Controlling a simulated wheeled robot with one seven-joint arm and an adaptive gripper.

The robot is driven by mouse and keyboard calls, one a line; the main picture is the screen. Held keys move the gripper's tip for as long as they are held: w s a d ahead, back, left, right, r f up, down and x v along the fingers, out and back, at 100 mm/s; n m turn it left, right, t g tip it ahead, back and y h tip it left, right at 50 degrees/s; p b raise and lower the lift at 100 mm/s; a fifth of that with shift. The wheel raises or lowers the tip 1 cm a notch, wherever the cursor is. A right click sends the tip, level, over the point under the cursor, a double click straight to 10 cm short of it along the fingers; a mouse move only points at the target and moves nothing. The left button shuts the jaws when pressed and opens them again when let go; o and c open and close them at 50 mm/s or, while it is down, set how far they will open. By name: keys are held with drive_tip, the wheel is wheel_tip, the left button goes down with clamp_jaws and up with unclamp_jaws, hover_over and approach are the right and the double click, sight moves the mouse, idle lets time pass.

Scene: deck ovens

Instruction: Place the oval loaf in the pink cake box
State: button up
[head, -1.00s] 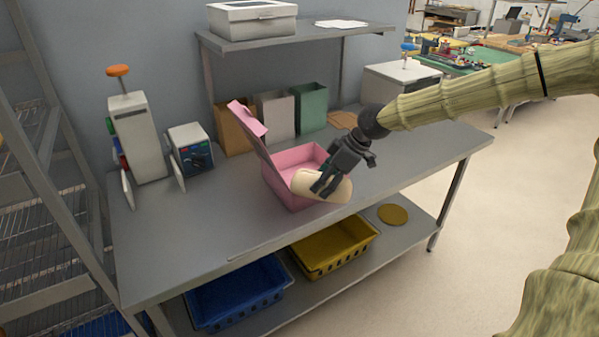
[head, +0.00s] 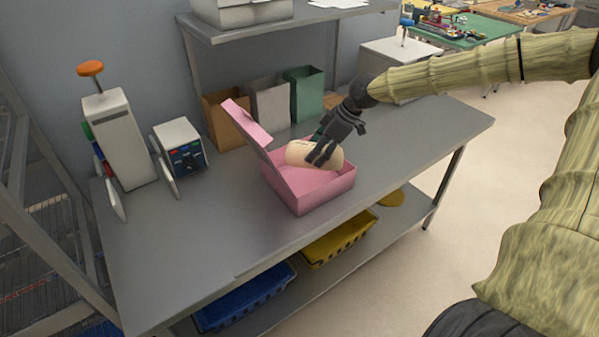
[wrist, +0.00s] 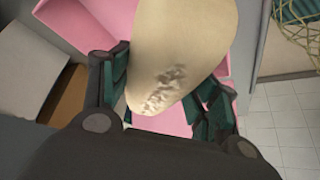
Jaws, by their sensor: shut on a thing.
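The oval loaf (head: 300,153) is pale and smooth. My gripper (head: 323,152) is shut on its right part and holds it over the open pink cake box (head: 322,193). The box stands on the steel table with its lid raised at the left. The loaf hides part of the box's back inside; I cannot tell whether it touches the box. In the wrist view the loaf (wrist: 182,45) lies between my gripper's fingers (wrist: 165,95), with a floury patch on it. Pink box walls (wrist: 105,20) show behind it.
Brown, grey and green paper bags (head: 270,103) stand behind the box. A small device with a blue panel (head: 182,148) and a tall machine with an orange knob (head: 118,138) stand at the left. The table (head: 190,240) is clear in front. Blue and yellow crates sit on the shelf below.

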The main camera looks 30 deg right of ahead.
sight(337, 148)
drive_tip(key=shift+w+f, duration=0.15)
drive_tip(key=shift+w, duration=0.25)
drive_tip(key=shift+w+a+f, duration=0.1)
drive_tip(key=shift+f, duration=0.15)
drive_tip(key=shift+f+p, duration=1.05)
drive_tip(key=shift+f, duration=3.5)
drive_tip(key=shift+f, duration=0.1)
drive_tip(key=o, duration=0.9)
drive_tip(key=shift+c, duration=0.2)
drive_tip(key=shift+b+v, duration=0.85)
drive_tip(key=shift+v, duration=5.3)
